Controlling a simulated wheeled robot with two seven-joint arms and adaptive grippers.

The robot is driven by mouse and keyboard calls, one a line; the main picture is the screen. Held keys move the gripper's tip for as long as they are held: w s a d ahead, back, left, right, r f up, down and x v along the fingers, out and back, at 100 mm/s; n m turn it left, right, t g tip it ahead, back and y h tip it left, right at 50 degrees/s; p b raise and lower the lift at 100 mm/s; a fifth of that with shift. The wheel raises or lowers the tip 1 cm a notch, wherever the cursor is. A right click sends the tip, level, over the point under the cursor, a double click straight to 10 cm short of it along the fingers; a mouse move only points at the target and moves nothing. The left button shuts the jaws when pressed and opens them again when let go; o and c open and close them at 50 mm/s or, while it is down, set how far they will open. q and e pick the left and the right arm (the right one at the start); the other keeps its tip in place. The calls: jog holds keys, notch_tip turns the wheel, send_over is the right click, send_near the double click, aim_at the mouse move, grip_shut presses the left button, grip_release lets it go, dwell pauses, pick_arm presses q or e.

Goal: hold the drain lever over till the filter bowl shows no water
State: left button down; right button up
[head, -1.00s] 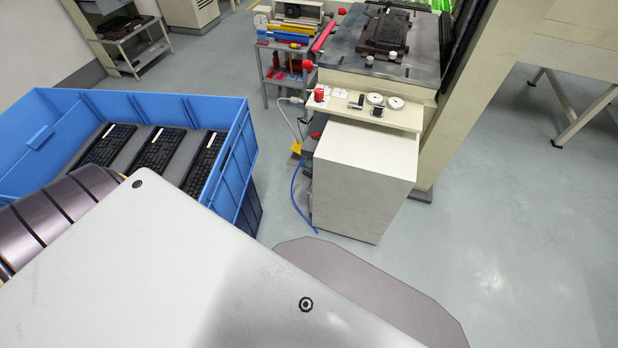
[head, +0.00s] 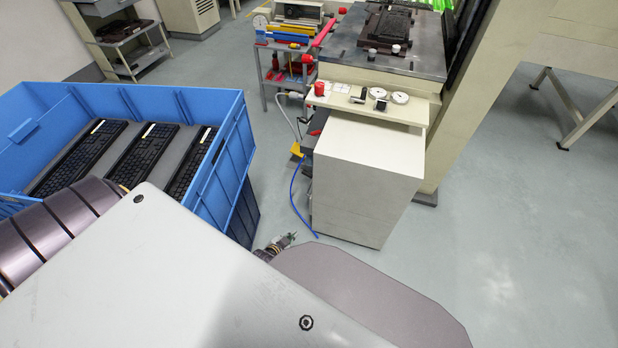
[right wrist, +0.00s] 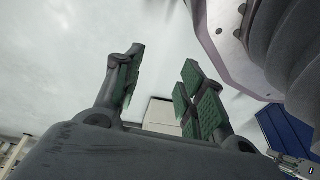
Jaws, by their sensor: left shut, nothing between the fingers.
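I cannot make out the drain lever or the filter bowl for certain. A small yellow part (head: 297,149) and a blue hose (head: 294,190) show at the left side of the white cabinet (head: 366,175) in the head view; whether the yellow part belongs to the filter is too small to tell. My left gripper (head: 289,238) is shut and empty, low in front of the cabinet, left of and apart from the hose's lower end. My right gripper (right wrist: 163,60) shows only in the right wrist view, its green-padded fingers apart with nothing between them.
A blue crate (head: 232,150) with several keyboards stands at the left. The printing machine's table (head: 430,62) and a ledge with gauges (head: 400,98) are above the cabinet. A tool cart (head: 262,75) stands behind.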

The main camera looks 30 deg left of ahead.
pick_arm(q)
jog(key=w+a+r+t+b, duration=0.2)
jog(key=w+r+t+b, duration=0.3)
jog(key=w, duration=0.4)
jog(key=t+y+b, duration=0.2)
jog(key=t+b, duration=0.1)
jog(key=b, duration=0.4)
send_near(308, 175)
jog(key=s+d, duration=0.2)
jog(key=shift+w+a+r+n+y+b, duration=0.15)
jog(key=shift+w+r+y+b, duration=0.15)
jog(key=shift+r, duration=0.35)
jog(key=shift+w+a+r+n+y+b, duration=0.15)
jog(key=shift+w+r+y+b, duration=0.15)
jog(key=shift+r, duration=0.35)
pick_arm(e)
jog(key=w+a+r+y, duration=0.1)
jog(key=w+a+r, duration=0.1)
jog(key=r, duration=0.5)
jog(key=w+a+r+t, duration=0.1)
jog(key=w+a+r, duration=0.1)
jog(key=r, duration=0.6)
jog(key=shift+w+a+r+y, duration=0.25)
jog(key=shift+w+a+y, duration=0.15)
jog(key=shift+a, duration=0.1)
pick_arm(q)
jog(key=shift+d, duration=0.1)
pick_arm(e)
jog(key=shift+f, duration=0.1)
